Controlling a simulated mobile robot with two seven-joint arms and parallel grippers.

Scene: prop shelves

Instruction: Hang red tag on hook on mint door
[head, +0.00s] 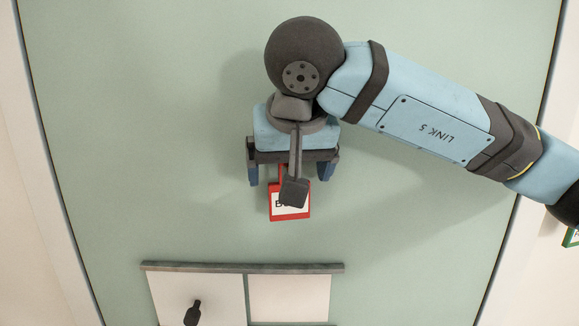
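The mint door (130,150) fills most of the head view. A red-framed tag (274,212) with a white face and dark lettering shows just below my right gripper (289,178), against the door. A thin red strip runs up from the tag between the fingers. The fingers stand wide apart, one on each side, with visible gaps to the strip. A dark part of my gripper covers the middle of the tag. No hook shows above the tag; that area is hidden behind my gripper, so I cannot tell what bears it. My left gripper is out of view.
A grey ledge (240,267) with white panels (289,298) below it is at the bottom. A black peg-like object (193,312) stands out over the left panel. Part of a green-framed tag (571,237) shows at the right edge. The door's left side is clear.

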